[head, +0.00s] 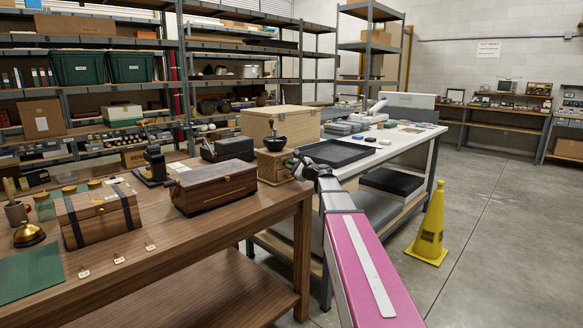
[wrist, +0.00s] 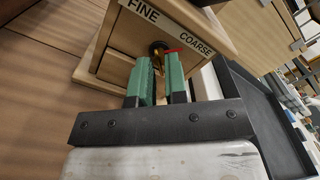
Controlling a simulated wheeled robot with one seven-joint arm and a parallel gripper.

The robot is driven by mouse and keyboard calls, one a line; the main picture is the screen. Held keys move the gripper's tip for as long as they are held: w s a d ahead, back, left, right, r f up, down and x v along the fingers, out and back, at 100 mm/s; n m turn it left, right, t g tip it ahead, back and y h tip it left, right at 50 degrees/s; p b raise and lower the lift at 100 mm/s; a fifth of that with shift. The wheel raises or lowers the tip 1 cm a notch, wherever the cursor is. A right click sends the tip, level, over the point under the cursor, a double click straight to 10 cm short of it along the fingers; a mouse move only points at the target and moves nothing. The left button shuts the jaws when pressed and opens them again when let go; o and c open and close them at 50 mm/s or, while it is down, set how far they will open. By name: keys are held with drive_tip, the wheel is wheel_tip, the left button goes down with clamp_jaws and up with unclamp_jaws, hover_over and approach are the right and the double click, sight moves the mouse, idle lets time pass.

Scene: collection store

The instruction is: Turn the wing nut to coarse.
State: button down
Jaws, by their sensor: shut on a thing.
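The grinder (head: 272,164) is a wooden box with a dark bowl (head: 275,143) on top, at the right end of the brown table in the head view. In the wrist view its wooden body (wrist: 112,62) carries a FINE label (wrist: 139,11) and a COARSE label (wrist: 197,45). The wing nut (wrist: 157,47) is dark and brassy, mostly hidden between my green finger pads. A red mark (wrist: 174,50) shows beside it, on the COARSE side. My gripper (wrist: 160,72) is shut on the wing nut; in the head view it reaches the grinder's right side.
A brown wooden chest (head: 214,187) stands left of the grinder, and a pale wooden box (head: 290,124) behind it. A black tray (head: 338,153) lies on the white table to the right. A yellow cone (head: 430,228) stands on the floor.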

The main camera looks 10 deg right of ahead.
drive_tip(key=c, duration=1.3)
unclamp_jaws()
drive_tip(key=shift+c, duration=0.2)
drive_tip(key=v, duration=1)
drive_tip(key=shift+s+d, duration=0.2)
drive_tip(key=shift+s, duration=0.15)
drive_tip(key=shift+d, duration=0.1)
